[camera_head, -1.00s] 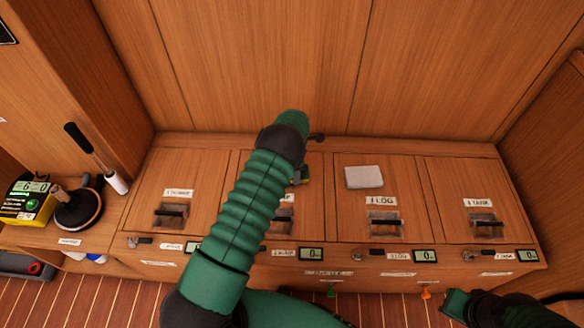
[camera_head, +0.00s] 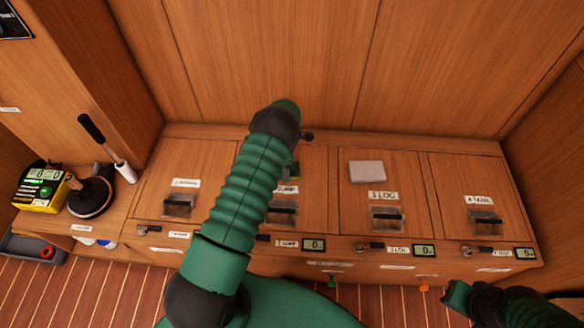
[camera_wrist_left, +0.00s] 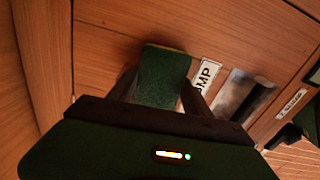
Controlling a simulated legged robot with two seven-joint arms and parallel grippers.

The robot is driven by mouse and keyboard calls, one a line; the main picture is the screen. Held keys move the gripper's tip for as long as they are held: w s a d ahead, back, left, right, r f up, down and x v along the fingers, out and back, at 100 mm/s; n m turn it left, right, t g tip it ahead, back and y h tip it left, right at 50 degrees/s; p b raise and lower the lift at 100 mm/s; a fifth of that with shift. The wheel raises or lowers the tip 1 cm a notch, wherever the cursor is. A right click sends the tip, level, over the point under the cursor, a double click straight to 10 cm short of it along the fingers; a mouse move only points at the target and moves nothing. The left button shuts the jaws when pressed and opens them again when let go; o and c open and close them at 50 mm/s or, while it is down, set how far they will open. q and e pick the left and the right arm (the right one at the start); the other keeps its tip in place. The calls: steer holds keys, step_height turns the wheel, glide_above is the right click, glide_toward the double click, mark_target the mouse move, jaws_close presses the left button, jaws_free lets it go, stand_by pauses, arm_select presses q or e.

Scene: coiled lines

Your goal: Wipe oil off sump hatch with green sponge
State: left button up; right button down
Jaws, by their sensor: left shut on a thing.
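The sump hatch (camera_head: 314,168) is a wooden lid in the row of lids. Its label is partly hidden by my left arm. The green sponge (camera_wrist_left: 163,72) is a dark green block between the fingers of my left gripper (camera_wrist_left: 159,92), which is shut on it. The sponge lies over the hatch beside the label; I cannot tell whether it touches the wood. In the head view only a bit of the sponge (camera_head: 292,169) shows past my arm. No oil can be made out. My right gripper (camera_head: 457,299) is low at the right, away from the hatches; its jaws are unclear.
A white block (camera_head: 367,171) lies on the log hatch, right of the sump hatch. Recessed latches (camera_head: 386,216), small levers and digital displays (camera_head: 424,251) line the front. A plunger-like tool (camera_head: 91,196) and a yellow meter (camera_head: 41,189) stand at the left. A wooden wall rises behind.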

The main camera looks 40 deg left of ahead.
arm_select(q)
steer(key=shift+s+a, duration=0.55)
steer(key=shift+a, duration=0.35)
steer(key=shift+s+a, duration=0.55)
steer(key=shift+a, duration=0.35)
steer(key=shift+s+a, duration=0.55)
steer(key=shift+a, duration=0.35)
steer(key=shift+r+p, duration=0.1)
steer(key=shift+p, duration=0.3)
steer(key=shift+d, duration=0.1)
steer(key=shift+w+d+f, duration=0.1)
steer(key=shift+w+d, duration=0.3)
steer(key=shift+d, duration=0.3)
steer(key=shift+w+d+f, duration=0.1)
steer(key=shift+w+d, duration=0.35)
steer(key=shift+d, duration=0.2)
steer(key=shift+w+d, duration=0.4)
steer(key=shift+d, duration=0.3)
steer(key=shift+w+d+r+b, duration=0.1)
steer(key=shift+w+d+b, duration=0.1)
steer(key=shift+w+d, duration=0.6)
steer(key=shift+w+d+b, duration=0.15)
steer(key=shift+w+d, duration=0.2)
steer(key=shift+d, duration=0.7)
steer(key=shift+w+d+r+b, duration=0.1)
steer(key=shift+w+d+b, duration=0.1)
steer(key=shift+w+d, duration=0.6)
steer(key=shift+s+d, duration=0.1)
steer(key=shift+s, duration=0.1)
